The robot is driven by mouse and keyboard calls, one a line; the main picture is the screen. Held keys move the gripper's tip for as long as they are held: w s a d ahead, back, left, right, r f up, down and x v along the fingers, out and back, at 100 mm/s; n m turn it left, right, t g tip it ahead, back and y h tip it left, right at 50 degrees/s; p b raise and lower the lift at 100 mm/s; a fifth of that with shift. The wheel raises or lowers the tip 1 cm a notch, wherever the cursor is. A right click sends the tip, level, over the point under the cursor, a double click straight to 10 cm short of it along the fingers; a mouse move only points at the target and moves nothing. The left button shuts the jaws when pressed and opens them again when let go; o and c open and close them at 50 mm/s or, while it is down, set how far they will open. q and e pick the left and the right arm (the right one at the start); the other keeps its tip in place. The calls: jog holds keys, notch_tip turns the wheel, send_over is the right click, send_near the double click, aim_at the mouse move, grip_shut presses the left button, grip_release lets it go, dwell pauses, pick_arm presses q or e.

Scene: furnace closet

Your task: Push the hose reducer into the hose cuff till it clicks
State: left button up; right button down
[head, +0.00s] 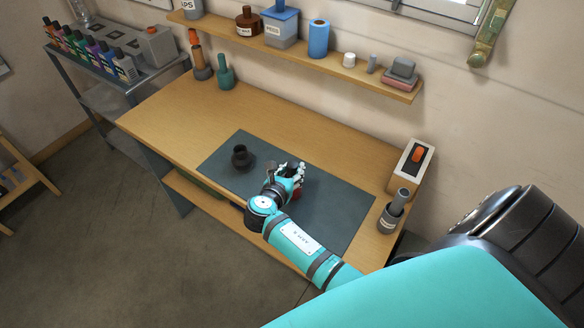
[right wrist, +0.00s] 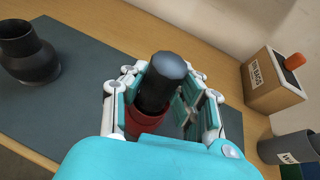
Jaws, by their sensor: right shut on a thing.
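My right gripper (head: 288,172) is over the dark mat (head: 337,217). In the right wrist view its fingers stand on either side of a black round piece with a red collar (right wrist: 154,88), which I take for the hose reducer, and are shut on it. A dark, hollow, stepped piece (head: 240,158), which I take for the hose cuff, stands upright on the mat left of the gripper. It also shows in the right wrist view (right wrist: 30,55), apart from the held piece. The held piece's lower end is hidden. My left gripper is not in view.
A box with an orange-topped part (head: 413,168) and a grey cup holding a cylinder (head: 392,212) stand at the bench's right end. Bottles (head: 224,72) stand at the back left. A loaded wall shelf (head: 300,50) runs above. The mat's right part is clear.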

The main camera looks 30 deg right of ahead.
jog(key=shift+f, duration=0.1)
jog(key=c, duration=0.9)
grip_release()
jog(key=shift+c, duration=0.2)
jog(key=p+v, duration=0.2)
jog(key=shift+s+a+r, duration=0.1)
jog(key=shift+a+r, duration=0.15)
jog(key=shift+s+a+r, duration=0.15)
jog(key=shift+s+a, duration=0.25)
jog(key=shift+a, duration=0.15)
jog(key=v, duration=0.4)
